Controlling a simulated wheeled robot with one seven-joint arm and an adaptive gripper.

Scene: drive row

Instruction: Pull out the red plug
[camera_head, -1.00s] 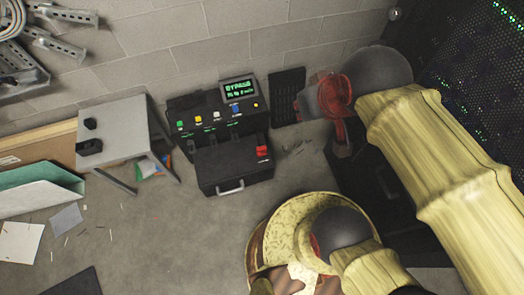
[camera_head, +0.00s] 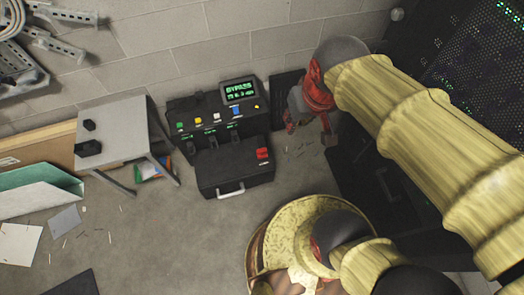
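The red plug (camera_head: 262,154) sits at the right side of the top of a low black box with a pale front handle. The box stands before a black console (camera_head: 185,112) with coloured parts along its sloped face and a lit green display reading "BYPASS". My gripper (camera_head: 290,127) is at the end of the yellow arm, up and to the right of the plug in the picture, and apart from it. Its fingers are small and partly hidden by the red wrist parts, so I cannot tell whether they are open or shut. Nothing visible is held.
A grey table (camera_head: 112,130) with small black items stands left of the console. A green-lined open folder (camera_head: 40,190) and loose papers lie further left. A dark perforated rack (camera_head: 460,60) stands at the right. The grey floor (camera_head: 165,235) before the box is mostly clear.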

